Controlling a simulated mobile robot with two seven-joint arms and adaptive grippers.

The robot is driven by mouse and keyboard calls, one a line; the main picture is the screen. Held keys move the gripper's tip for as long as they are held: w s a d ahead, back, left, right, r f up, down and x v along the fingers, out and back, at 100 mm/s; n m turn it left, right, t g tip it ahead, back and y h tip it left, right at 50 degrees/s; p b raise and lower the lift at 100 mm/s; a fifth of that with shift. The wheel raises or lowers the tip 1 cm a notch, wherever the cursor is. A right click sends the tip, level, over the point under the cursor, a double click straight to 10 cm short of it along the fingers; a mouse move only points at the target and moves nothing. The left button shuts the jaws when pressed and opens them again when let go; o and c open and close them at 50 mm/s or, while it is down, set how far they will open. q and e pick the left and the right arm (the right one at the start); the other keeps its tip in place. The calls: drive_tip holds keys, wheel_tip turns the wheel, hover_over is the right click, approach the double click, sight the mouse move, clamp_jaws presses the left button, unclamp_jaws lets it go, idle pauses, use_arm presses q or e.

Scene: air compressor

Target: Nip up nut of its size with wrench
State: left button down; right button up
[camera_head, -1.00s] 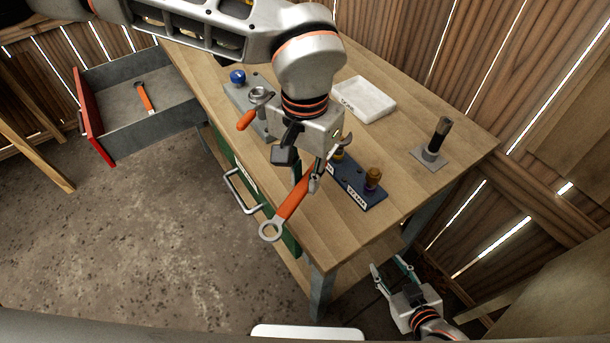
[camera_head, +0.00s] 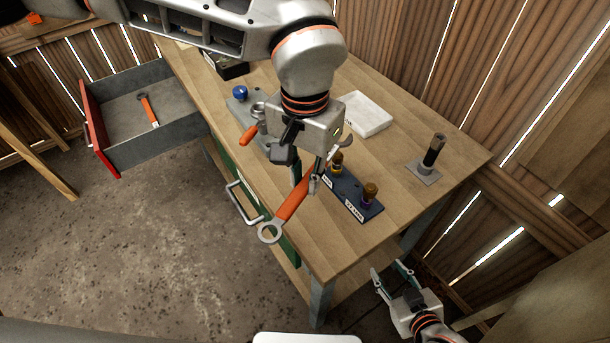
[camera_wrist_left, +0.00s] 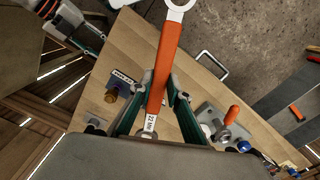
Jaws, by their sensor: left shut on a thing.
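My left gripper (camera_head: 308,172) is shut on an orange wrench (camera_head: 292,203), holding it by the handle over the bench's front edge. The wrench's ring end (camera_head: 270,230) points out beyond the edge. The wrist view shows the same wrench (camera_wrist_left: 166,62) between the fingers, marked "22 MM". A dark blue labelled rack (camera_head: 348,196) on the bench carries two amber-topped pieces (camera_head: 337,162) (camera_head: 369,194). A grey plate (camera_head: 240,112) left of the gripper carries a metal nut-like piece (camera_head: 258,110), an orange-handled part (camera_head: 249,134) and a blue knob (camera_head: 240,92). My right gripper (camera_head: 390,272) is open and empty, beside the bench.
An open red-fronted drawer (camera_head: 178,127) holds another orange-handled tool (camera_head: 149,110). A white tray (camera_head: 366,113) and a dark post on a square base (camera_head: 433,155) stand on the wooden bench (camera_head: 340,248). A dark box (camera_head: 228,67) is behind. The bench's right front corner is clear.

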use_arm(q)
drive_tip(key=s+r+p, duration=0.1)
drive_tip(key=s+r, duration=0.4)
drive_tip(key=s, duration=0.1)
idle(0.7)
idle(0.4)
